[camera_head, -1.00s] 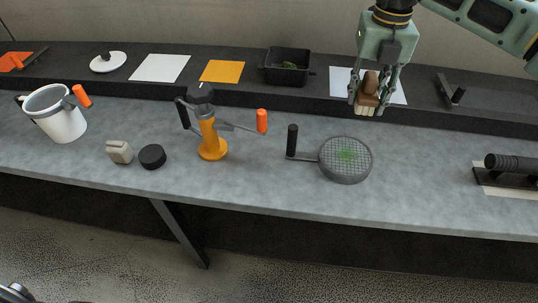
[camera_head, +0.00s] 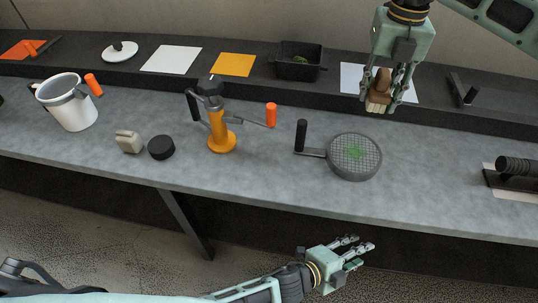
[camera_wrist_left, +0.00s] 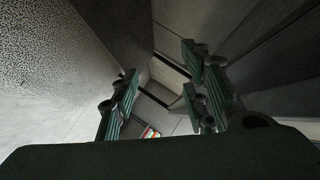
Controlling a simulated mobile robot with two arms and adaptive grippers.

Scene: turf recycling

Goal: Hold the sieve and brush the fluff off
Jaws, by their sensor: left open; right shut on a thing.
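The round grey sieve (camera_head: 371,173) lies on the grey bench, with green fluff (camera_head: 355,152) on its mesh. Its handle runs left to an upright black grip (camera_head: 301,135). My right gripper (camera_head: 381,92) is shut on a brush (camera_head: 382,88) with a brown wooden handle and pale bristles, held behind and above the sieve, apart from it. My left gripper (camera_head: 357,254) is open and empty, in front of the bench's front edge and below the sieve in the head view. The left wrist view shows its parted fingers (camera_wrist_left: 160,105) with nothing between them.
An orange post with a crank (camera_head: 222,136) stands left of the sieve. A black puck (camera_head: 161,147), a beige block (camera_head: 129,141) and a white pot (camera_head: 68,107) are farther left. A black roller (camera_head: 517,167) lies far right. The raised shelf behind holds a black bin (camera_head: 298,68).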

